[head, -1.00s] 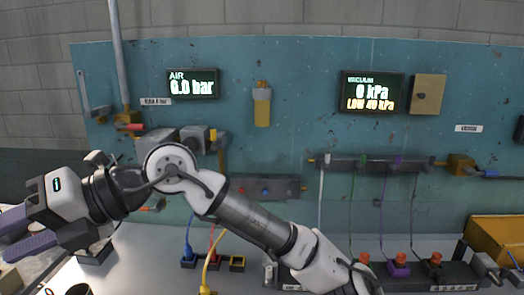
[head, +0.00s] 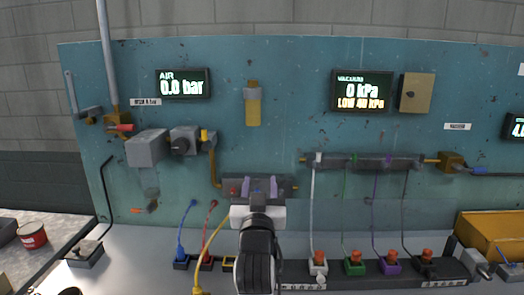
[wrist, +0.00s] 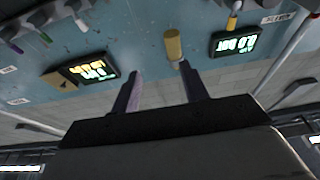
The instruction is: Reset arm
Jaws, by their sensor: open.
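My gripper (head: 259,187) is in the lower middle of the head view, in front of the teal panel, with its purple-grey fingers pointing up and away. The fingers stand apart with nothing between them. In the wrist view my gripper (wrist: 160,80) also shows two parallel, separated fingers and an empty gap. The wrist view is upside down, with the panel in its upper part. My arm hides part of the bench and the dark block (head: 288,189) behind the gripper.
The teal panel (head: 290,120) carries an air display (head: 184,83) reading 0.0 bar and a vacuum display (head: 362,91). Blue, red and yellow tubes stand left of my arm. Coloured connectors (head: 354,262) stand to its right. A red can (head: 32,235) is at far left.

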